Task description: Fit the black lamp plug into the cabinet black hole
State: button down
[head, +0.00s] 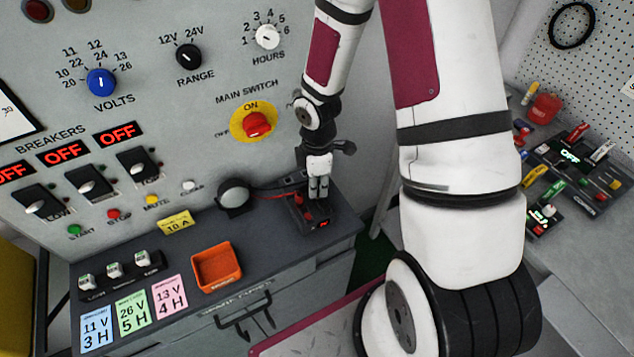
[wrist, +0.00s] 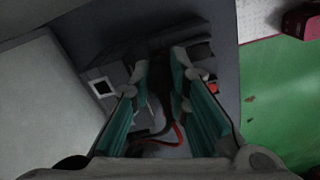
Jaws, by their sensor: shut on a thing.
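My gripper (head: 319,196) points down over the right end of the cabinet's dark ledge, above a small dark box (head: 322,222) with a red light. In the wrist view my two teal-sided fingers (wrist: 163,72) are close together around something dark, apparently the black lamp plug, which is mostly hidden in shadow. A round black lamp (head: 234,193) stands on the ledge left of my gripper. A red cable (head: 268,192) runs from beside the lamp toward my gripper; it also shows below the fingers in the wrist view (wrist: 178,134). I cannot make out the black hole for certain.
A white-framed dark square (wrist: 103,87) lies left of my fingers in the wrist view. The grey cabinet panel with a main switch (head: 256,124) rises behind. An orange tray (head: 217,283) and a black holder (head: 119,276) sit on the ledge. A cluttered bench (head: 590,225) is at right.

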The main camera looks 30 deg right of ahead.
jog(key=shift+f, duration=0.8)
dwell(0.9)
jog(key=c, duration=1.5)
grip_release()
jog(key=shift+o, duration=0.2)
jog(key=o, duration=0.4)
jog(key=shift+w, duration=0.15)
jog(key=shift+r, duration=0.15)
jog(key=shift+r+p, duration=1.1)
jog(key=shift+r, duration=1.55)
